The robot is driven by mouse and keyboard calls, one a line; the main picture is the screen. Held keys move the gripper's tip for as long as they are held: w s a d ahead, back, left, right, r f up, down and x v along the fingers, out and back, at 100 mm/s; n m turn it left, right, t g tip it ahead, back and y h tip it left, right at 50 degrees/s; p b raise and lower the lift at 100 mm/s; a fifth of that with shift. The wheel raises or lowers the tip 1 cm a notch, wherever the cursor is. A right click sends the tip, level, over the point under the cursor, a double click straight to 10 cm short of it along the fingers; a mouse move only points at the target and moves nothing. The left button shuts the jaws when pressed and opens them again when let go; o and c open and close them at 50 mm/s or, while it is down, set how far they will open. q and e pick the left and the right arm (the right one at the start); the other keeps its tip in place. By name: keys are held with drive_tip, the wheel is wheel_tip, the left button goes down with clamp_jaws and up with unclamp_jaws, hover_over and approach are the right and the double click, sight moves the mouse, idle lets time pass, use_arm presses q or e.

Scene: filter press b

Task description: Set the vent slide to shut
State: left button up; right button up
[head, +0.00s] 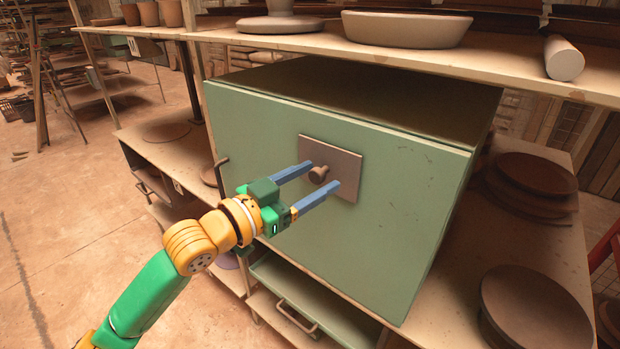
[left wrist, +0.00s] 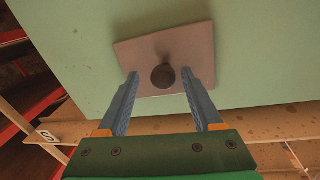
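The vent slide is a flat brown plate (head: 343,160) on the front of a green box (head: 400,200). A small round knob (head: 318,174) sticks out from the plate. My left gripper (head: 323,177) is open, with its blue fingers on either side of the knob in the head view. In the left wrist view the plate (left wrist: 200,50) looks slightly tilted, and the dark knob (left wrist: 163,76) lies between and just beyond the fingertips (left wrist: 160,78). I see no contact with the knob. Any vent opening behind the plate is hidden. My right gripper is not in view.
A shelf board (head: 480,65) with a shallow dish (head: 407,28) and a white cylinder (head: 563,58) runs above the box. Round brown discs (head: 535,310) lie on the right. A green drawer (head: 320,310) with a handle is below. The floor at left is open.

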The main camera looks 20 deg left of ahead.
use_arm(q)
drive_tip(key=shift+d+r, duration=0.1)
drive_tip(key=shift+s+a+f+b, duration=0.2)
drive_tip(key=shift+s+a+b, duration=0.1)
drive_tip(key=shift+s+b, duration=0.05)
drive_tip(key=b+v, duration=0.3)
drive_tip(key=v, duration=0.3)
drive_tip(key=shift+s+r, duration=0.15)
drive_tip(key=shift+s, duration=0.05)
